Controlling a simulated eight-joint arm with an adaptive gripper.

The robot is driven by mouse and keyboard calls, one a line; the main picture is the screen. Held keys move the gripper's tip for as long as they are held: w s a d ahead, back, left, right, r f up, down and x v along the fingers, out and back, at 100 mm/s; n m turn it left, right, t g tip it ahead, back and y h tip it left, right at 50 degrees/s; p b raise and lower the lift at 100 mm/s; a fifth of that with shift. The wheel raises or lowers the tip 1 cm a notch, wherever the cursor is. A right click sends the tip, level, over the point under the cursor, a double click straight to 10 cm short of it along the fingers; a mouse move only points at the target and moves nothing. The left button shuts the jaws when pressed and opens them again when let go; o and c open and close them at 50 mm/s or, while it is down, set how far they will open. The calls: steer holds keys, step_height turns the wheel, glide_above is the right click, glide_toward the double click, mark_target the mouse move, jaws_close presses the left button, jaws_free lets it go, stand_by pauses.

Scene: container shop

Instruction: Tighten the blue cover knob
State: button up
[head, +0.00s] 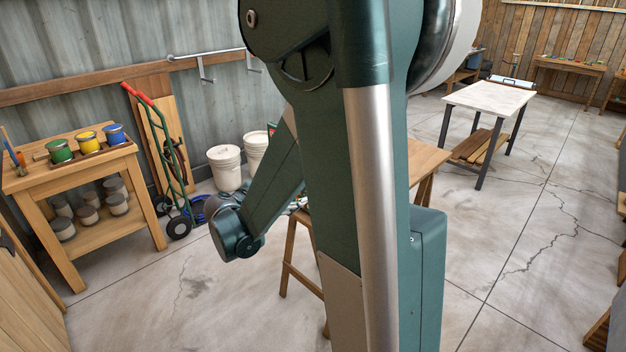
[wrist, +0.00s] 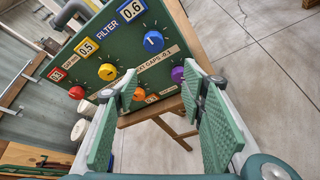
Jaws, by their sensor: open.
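In the wrist view, a green panel (wrist: 125,58) stands on a wooden table, tilted in the picture. The blue knob (wrist: 153,41) sits at the panel's upper right, below a plate reading 0.6 and a FILTER label. A white mark shows on its face. My gripper (wrist: 162,96) is open and empty, its two green pads apart. The pads are in front of the panel's lower part, and the blue knob shows beyond them, above the gap. In the head view my arm hides the panel and the gripper.
Other knobs on the panel are red (wrist: 76,92), yellow (wrist: 107,72), orange (wrist: 139,94) and purple (wrist: 178,74). In the head view, a bench with paint cans (head: 87,140), a hand truck (head: 160,150) and white buckets (head: 224,167) stand left. Open floor (head: 545,240) lies right.

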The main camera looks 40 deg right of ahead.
steer(key=w+d+f+n+g+h, duration=0.1)
steer(key=d+f+n+g+h, duration=0.1)
steer(key=d, duration=0.4)
steer(key=shift+w+d+n+h, duration=0.2)
steer(key=shift+w+n+h, duration=0.3)
steer(key=shift+h, duration=0.7)
steer(key=shift+s, duration=0.1)
steer(key=shift+d+b, duration=0.55)
steer(key=shift+d, duration=3.35)
steer(key=shift+c, duration=0.5)
steer(key=c, duration=0.8)
